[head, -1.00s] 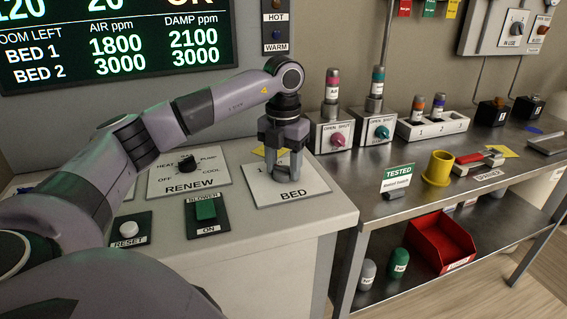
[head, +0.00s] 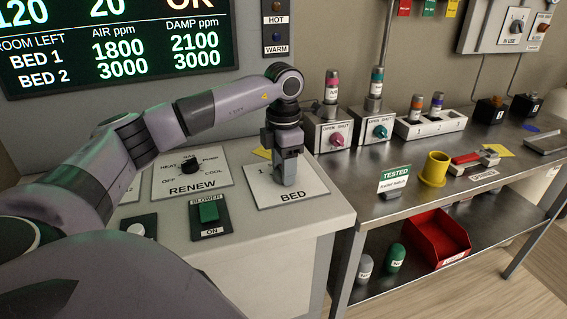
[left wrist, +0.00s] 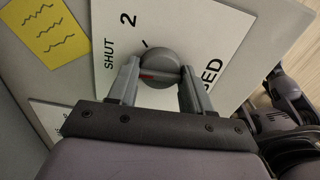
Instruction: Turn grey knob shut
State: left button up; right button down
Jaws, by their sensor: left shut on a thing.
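The grey knob (left wrist: 159,64) is round and sits on the white BED plate (left wrist: 215,25), which has SHUT, 2 and BED lettering in the left wrist view. A small red mark shows on the knob's near side, pointing roughly toward my gripper's palm. My left gripper (left wrist: 158,78) has one finger on each side of the knob and is shut on it. In the head view my left gripper (head: 287,180) points down over the BED plate (head: 307,188) and hides the knob. My right gripper is in neither view.
On the same console are the RENEW dial (head: 190,168) and a green BLOWER switch (head: 209,212). A yellow note (left wrist: 45,28) lies beside the plate. Pink (head: 337,139) and teal (head: 380,131) OPEN/SHUT knobs stand on the steel bench to the right.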

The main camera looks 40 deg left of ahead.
pick_arm(q)
jog(key=shift+r+m, duration=0.1)
jog(key=shift+m, duration=0.2)
dwell(0.4)
jog(key=o, duration=1)
jog(key=shift+o, duration=0.2)
notch_tip(320, 180, up, 7)
jog(key=shift+r, duration=0.1)
